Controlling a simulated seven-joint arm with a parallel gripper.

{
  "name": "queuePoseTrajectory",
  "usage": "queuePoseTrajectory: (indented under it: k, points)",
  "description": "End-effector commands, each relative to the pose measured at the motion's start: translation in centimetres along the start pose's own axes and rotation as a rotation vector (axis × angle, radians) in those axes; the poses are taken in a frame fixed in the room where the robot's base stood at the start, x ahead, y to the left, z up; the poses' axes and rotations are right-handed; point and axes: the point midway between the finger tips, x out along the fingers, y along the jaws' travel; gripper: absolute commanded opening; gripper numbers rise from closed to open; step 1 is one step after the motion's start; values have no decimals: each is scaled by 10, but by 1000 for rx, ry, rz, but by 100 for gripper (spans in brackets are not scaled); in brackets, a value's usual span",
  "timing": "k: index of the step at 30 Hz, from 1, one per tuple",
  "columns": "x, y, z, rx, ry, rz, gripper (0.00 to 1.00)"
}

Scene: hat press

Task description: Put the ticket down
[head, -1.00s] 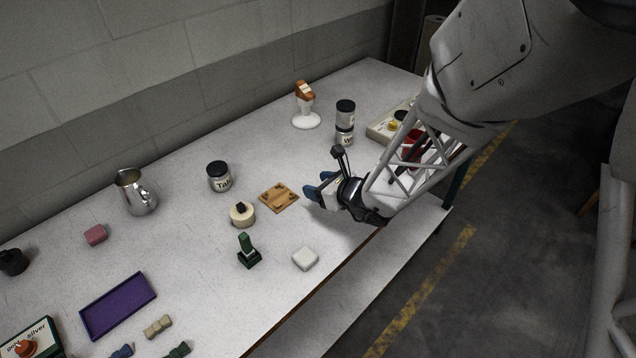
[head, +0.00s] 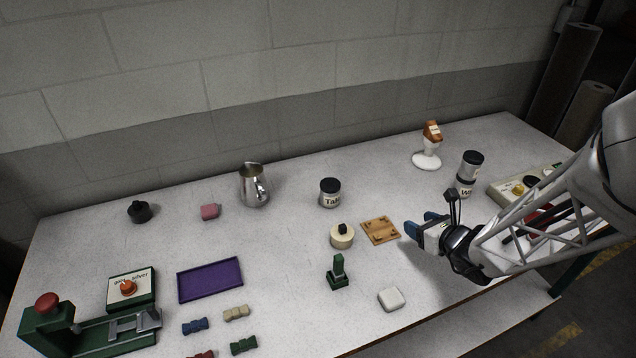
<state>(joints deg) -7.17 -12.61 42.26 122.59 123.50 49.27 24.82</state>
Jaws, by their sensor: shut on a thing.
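My gripper (head: 424,228) is at the right part of the table, just right of the square wooden board (head: 380,231) with small raised pieces on it. Its blue fingertips point left. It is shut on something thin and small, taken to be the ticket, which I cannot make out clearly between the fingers. I cannot tell how high above the table the fingers are.
A cream round pot (head: 342,237), a green stamp-like stand (head: 338,273) and a white block (head: 391,299) are near. Jars (head: 330,194) and a white stand (head: 426,161) with a brown top are behind. A purple tray (head: 210,280) is left, with free table between.

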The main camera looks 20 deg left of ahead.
Motion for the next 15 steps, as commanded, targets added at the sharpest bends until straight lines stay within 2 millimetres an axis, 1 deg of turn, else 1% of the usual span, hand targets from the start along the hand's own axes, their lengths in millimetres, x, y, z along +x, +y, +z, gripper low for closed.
queuePoseTrajectory:
  k: [5, 8, 15]
  points:
    - [28, 1, 20, -29, 0, 71, 36]
    - [48, 3, 35, -53, 0, 126, 36]
    - [101, 13, 73, -116, 1, 276, 36]
